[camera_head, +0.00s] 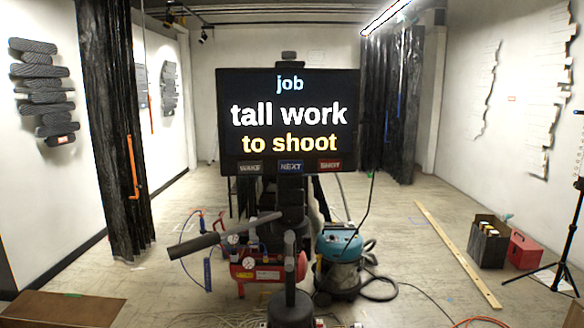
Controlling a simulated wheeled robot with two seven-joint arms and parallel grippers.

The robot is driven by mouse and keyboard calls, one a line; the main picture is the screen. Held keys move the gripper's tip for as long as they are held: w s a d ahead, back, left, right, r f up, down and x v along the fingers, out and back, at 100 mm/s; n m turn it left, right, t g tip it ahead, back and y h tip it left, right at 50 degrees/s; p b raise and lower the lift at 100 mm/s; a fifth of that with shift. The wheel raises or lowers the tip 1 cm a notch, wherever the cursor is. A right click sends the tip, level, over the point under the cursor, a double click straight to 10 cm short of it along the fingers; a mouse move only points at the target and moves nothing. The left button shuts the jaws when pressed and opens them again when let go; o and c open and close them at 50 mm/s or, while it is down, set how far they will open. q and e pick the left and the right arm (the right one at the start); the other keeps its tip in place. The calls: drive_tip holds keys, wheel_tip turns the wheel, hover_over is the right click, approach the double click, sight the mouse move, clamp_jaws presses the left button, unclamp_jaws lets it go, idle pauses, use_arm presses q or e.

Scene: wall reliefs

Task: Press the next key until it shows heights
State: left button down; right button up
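A black screen (287,117) stands upright on a dark stand in the middle of the room. It reads "job" in blue, "tall work" in white and "to shoot" in yellow. Below the text are three labelled keys in a row. The grey WAKE key (250,168) is at the left, the blue NEXT key (290,167) is in the middle, and the red SHOT key (330,165) is at the right. All three are unobstructed.
A red compressor (257,270) and a teal-topped vacuum (339,243) with hoses stand below the screen. A wooden plank (457,253), a black crate (488,240) and a red box (524,250) lie right.

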drive_tip(key=shift+c, duration=0.4)
drive_tip(key=shift+d, duration=0.1)
clamp_jaws()
idle(1.3)
